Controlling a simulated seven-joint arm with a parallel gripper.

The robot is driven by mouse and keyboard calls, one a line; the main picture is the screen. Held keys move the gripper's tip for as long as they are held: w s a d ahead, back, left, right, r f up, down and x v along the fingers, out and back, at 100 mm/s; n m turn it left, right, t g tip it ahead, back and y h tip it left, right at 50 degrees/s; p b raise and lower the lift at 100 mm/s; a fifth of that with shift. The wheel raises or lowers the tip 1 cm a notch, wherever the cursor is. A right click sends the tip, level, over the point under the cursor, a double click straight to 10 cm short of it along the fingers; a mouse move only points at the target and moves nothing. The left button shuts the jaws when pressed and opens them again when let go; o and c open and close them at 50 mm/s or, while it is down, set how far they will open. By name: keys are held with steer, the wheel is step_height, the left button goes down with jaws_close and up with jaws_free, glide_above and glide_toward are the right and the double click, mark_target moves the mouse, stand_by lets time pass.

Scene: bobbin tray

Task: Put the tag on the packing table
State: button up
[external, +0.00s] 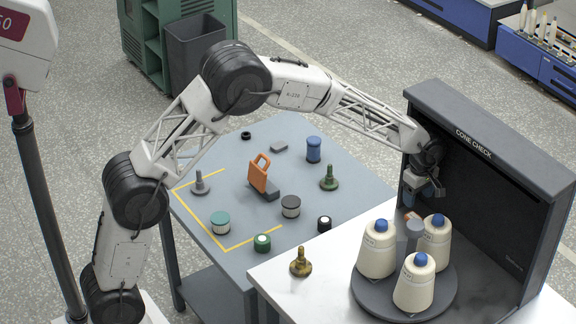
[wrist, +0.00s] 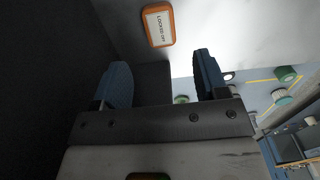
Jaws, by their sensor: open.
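An orange-edged tag with a white face reading "LOCKED OFF" (wrist: 158,25) shows in the wrist view, ahead of my fingers, where the dark panel meets the white top. My gripper (external: 420,192) is in front of the dark panel, above that piece. In the wrist view my gripper (wrist: 163,78) has its two blue fingers wide apart with nothing between them. A grey-blue table (external: 225,170) with yellow lines stands left of the white table (external: 285,285). Neither table is labelled.
Three white cones (external: 378,252) stand on a round dark turntable (external: 365,292) around a grey post. The "CONE CHECK" panel (external: 480,190) rises behind. The grey-blue table holds an orange handled piece (external: 258,175), spools and pegs. A brass peg (external: 300,263) stands on the white table.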

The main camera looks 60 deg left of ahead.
steer(key=s+a+r+m+t, duration=0.1)
steer(key=s+a+r+m, duration=0.35)
steer(key=s+r, duration=0.7)
steer(key=s+a+r+m, duration=0.4)
steer(key=s+a+r, duration=0.3)
steer(key=s, duration=0.8)
steer(key=s+a+m, duration=0.1)
steer(key=s+m, duration=0.2)
steer(key=s, duration=0.7)
steer(key=s+a+m+t, duration=0.1)
steer(key=s+a+m, duration=0.1)
steer(key=s, duration=0.9)
steer(key=s+a+m, duration=0.2)
steer(key=s+m, duration=0.2)
steer(key=s, duration=0.7)
steer(key=shift+s+m+t, duration=0.25)
steer(key=shift+m+t, duration=0.05)
steer(key=shift+m, duration=0.05)
